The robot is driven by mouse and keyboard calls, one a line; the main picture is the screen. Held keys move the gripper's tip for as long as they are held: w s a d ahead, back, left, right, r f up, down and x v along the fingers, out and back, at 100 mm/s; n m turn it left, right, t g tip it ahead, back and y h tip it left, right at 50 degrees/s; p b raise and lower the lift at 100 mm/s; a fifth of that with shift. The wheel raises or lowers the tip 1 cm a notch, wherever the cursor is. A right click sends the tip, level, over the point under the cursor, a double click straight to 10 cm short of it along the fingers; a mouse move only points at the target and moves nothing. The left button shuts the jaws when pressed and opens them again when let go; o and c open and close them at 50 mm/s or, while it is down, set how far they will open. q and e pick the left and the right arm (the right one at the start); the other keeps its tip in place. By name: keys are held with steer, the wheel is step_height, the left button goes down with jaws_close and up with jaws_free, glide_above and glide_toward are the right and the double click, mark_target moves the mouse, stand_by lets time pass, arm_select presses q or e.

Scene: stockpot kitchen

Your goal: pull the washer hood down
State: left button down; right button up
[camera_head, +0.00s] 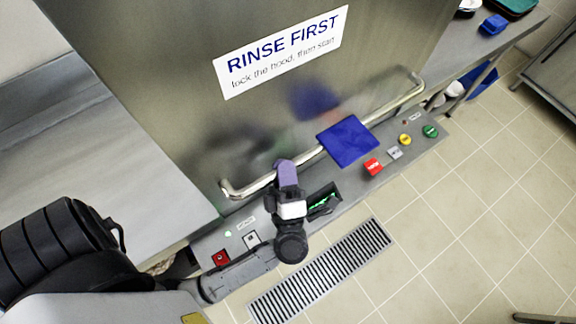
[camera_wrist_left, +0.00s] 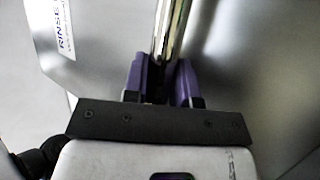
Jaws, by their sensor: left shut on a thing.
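The washer hood (camera_head: 160,60) is a large metal panel with a white "RINSE FIRST" label (camera_head: 282,52). A long bar handle (camera_head: 385,108) runs along its lower edge. My left gripper (camera_head: 285,166) has purple fingers and is shut on the handle, left of its middle. In the left wrist view the handle bar (camera_wrist_left: 172,30) runs between the two purple fingers (camera_wrist_left: 166,80). The hood's lower edge is close above the control panel (camera_head: 340,192). My right gripper is in neither view.
A blue square (camera_head: 348,141) is at the handle, right of my gripper. The control panel has red (camera_head: 374,166), yellow (camera_head: 405,140) and green (camera_head: 430,131) buttons. A floor grate (camera_head: 322,270) lies in front. A counter (camera_head: 80,150) is at left; tiled floor at right is mostly clear.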

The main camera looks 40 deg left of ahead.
arm_select(q)
steer(key=c, duration=1.2)
jaws_free()
steer(key=shift+f, duration=0.4)
steer(key=shift+o, duration=1.4)
steer(key=shift+r, duration=0.15)
steer(key=b+v, duration=0.1)
steer(key=v, duration=1.3)
